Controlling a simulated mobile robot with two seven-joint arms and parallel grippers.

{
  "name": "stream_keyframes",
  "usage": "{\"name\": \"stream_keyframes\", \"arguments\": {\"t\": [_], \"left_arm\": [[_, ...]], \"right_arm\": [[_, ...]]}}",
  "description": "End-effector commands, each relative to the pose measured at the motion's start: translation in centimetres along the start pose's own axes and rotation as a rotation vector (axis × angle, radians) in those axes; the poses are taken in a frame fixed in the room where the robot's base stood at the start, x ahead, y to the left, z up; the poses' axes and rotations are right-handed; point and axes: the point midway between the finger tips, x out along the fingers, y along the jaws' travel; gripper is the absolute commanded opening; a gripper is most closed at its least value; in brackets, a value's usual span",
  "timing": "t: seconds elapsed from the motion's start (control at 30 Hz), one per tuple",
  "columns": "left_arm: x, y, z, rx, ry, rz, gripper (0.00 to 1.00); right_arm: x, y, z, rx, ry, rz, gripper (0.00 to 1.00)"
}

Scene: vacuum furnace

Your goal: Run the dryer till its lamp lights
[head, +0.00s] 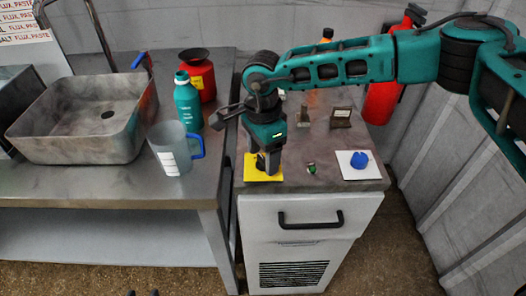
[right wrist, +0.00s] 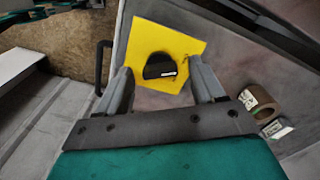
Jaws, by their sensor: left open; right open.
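My right gripper (head: 268,163) points down over a yellow square plate (head: 250,176) on the cabinet's worktop. In the right wrist view its open fingers (right wrist: 163,85) stand to either side of a dark rounded knob (right wrist: 160,66) on the yellow plate (right wrist: 185,40). Nothing is gripped; whether the fingers touch the knob I cannot tell. A blue knob (head: 359,160) sits on a white plate (head: 348,173) to the right. Two dark tips of my left gripper (head: 143,293) show apart at the bottom edge. I cannot tell which part is the dryer's lamp.
The cabinet (head: 292,225) has a black handle (head: 311,220) and a louvred grille. A small green-and-white object (head: 311,168) lies between the plates. On the left bench stand a sink (head: 88,145), a clear jug (head: 176,150), a teal bottle (head: 187,100) and a red can (head: 203,75).

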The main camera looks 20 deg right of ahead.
Motion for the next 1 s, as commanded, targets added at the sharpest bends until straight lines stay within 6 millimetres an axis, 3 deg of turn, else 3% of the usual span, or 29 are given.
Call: {"name": "stream_keyframes", "arguments": {"t": [0.17,0.77,1.0], "left_arm": [[0.0,0.0,-0.01,0.0,0.0,0.0,0.43],[0.12,-0.06,-0.28,0.001,0.006,-0.001,0.43],[0.24,-0.09,-0.21,0.002,0.007,-0.001,0.43]], "right_arm": [[0.01,0.01,0.0,0.0,0.0,0.0,0.68],[-0.03,0.01,-0.01,0.0,0.0,0.001,0.12],[0.0,0.01,0.0,0.021,-0.001,0.001,0.12]]}}
